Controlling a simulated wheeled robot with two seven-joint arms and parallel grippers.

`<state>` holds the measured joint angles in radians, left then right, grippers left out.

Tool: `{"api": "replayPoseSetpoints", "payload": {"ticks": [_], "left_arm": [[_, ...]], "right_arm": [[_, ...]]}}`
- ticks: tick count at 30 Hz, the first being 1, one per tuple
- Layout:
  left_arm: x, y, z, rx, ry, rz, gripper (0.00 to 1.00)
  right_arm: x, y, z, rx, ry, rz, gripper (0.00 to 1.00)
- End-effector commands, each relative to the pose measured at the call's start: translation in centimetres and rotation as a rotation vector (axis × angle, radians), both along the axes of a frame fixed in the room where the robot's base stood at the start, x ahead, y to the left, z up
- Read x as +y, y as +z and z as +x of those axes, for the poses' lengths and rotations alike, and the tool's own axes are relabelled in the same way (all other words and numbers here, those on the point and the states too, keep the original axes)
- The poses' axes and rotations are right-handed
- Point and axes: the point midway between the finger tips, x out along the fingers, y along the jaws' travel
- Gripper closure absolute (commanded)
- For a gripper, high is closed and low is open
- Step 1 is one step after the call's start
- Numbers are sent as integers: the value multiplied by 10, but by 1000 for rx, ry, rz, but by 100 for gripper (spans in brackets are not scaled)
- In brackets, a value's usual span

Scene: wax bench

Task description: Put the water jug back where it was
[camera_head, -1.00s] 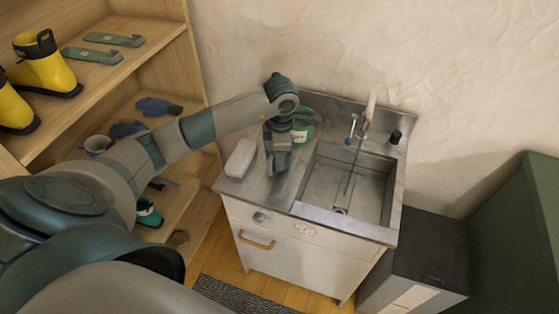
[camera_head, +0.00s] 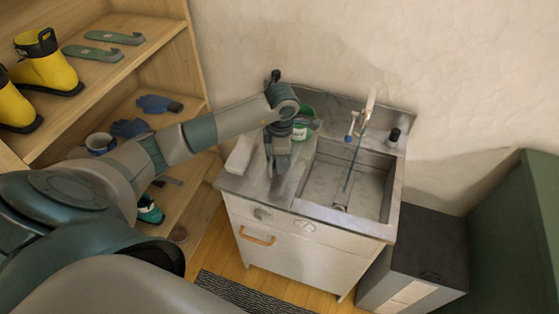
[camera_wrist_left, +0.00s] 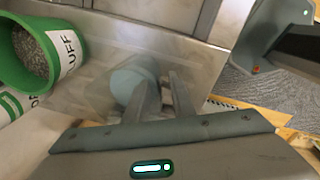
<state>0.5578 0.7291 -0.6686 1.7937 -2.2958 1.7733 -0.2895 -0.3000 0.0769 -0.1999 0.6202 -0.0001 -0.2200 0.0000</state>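The water jug is hard to make out. In the left wrist view a see-through shape with a rounded teal part (camera_wrist_left: 132,78) lies at my left fingers, and it may be the jug. My left gripper (camera_head: 278,170) points down over the counter left of the sink basin. In the wrist view its two fingers (camera_wrist_left: 163,85) stand a small gap apart, overlapping the see-through shape. Whether they grip it, I cannot tell. In the head view my gripper hides most of that spot. My right gripper is in neither view.
A green tub (camera_head: 303,128) stands behind my left gripper, near it in the wrist view (camera_wrist_left: 35,50). A pale block (camera_head: 240,155) lies at the counter's left edge. The sink basin (camera_head: 330,180) with its tap (camera_head: 370,103) is to the right. Shelves (camera_head: 185,60) stand left.

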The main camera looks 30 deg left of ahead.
Motion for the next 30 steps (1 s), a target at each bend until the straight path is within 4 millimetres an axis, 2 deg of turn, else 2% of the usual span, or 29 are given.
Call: {"api": "replayPoseSetpoints", "payload": {"ticks": [5, 11, 24, 30], "left_arm": [[0, 4, 0, -1, 0, -1, 78], [-1, 21, 1, -5, -1, 0, 78], [-4, 97, -2, -5, 0, 1, 78], [-5, 116, -3, -4, 0, 0, 78]], "right_arm": [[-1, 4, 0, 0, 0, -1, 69], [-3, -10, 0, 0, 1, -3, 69], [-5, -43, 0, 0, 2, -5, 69], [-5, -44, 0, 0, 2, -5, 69]]}}
